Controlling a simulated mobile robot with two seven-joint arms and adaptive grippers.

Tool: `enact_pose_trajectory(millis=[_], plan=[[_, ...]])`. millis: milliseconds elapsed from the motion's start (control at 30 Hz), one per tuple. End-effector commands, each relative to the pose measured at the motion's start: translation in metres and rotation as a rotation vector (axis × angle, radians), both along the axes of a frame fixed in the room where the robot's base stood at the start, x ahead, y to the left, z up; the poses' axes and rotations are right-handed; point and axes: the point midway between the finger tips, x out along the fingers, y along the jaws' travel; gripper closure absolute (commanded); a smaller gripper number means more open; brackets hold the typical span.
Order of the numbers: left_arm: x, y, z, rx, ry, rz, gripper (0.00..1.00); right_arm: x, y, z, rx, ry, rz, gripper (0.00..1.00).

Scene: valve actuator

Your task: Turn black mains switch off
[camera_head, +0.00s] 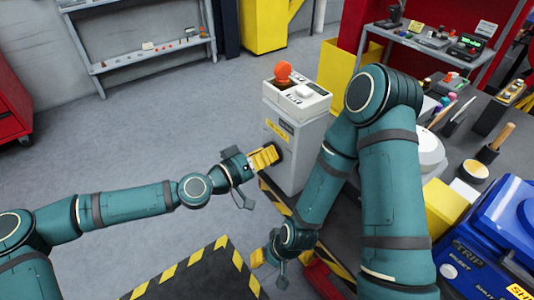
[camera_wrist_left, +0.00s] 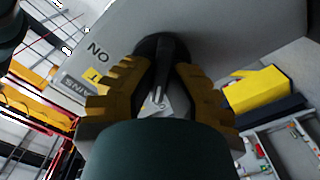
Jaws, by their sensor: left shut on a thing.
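The black mains switch (camera_head: 277,152) is a round knob on the side of the grey pedestal (camera_head: 305,145).
An orange button (camera_head: 283,71) tops the pedestal's white control box (camera_head: 300,93). My right arm passes close to the pedestal's right side. A cluttered workbench (camera_head: 462,135) and a blue case (camera_head: 490,240) are at right. Open grey floor (camera_head: 140,140) lies left.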

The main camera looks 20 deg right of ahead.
Motion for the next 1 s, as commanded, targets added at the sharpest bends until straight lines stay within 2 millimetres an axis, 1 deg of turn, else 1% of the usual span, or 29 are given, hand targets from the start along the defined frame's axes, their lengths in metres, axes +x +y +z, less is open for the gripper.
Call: enact_pose_trajectory(millis=[200,233,267,300,333,600,733,867,1000], plan=[[0.0,0.0,0.001,-0.001,-0.003,0.001,1.0,0.0,0.0,0.0,0.0,0.0,0.0,0.53],[0.0,0.0,0.001,-0.001,-0.003,0.001,0.83,0.0,0.0,0.0,0.0,0.0,0.0,0.53],[0.0,0.0,0.001,-0.001,-0.003,0.001,0.73,0.0,0.0,0.0,0.0,0.0,0.0,0.53],[0.0,0.0,0.001,-0.001,-0.003,0.001,0.59,0.0,0.0,0.0,0.0,0.0,0.0,0.53],[0.0,0.0,0.001,-0.001,-0.004,0.001,0.58,0.0,0.0,0.0,0.0,0.0,0.0,0.53],[0.0,0.0,0.0,0.0,-0.002,0.001,0.58,0.0,0.0,0.0,0.0,0.0,0.0,0.53],[-0.002,0.006,0.0,-0.001,-0.002,0.001,0.58,0.0,0.0,0.0,0.0,0.0,0.0,0.53],[-0.007,0.023,0.0,0.0,-0.002,0.004,0.58,0.0,0.0,0.0,0.0,0.0,0.0,0.53],[-0.016,0.049,0.0,-0.002,-0.001,0.004,0.58,0.0,0.0,0.0,0.0,0.0,0.0,0.53]])
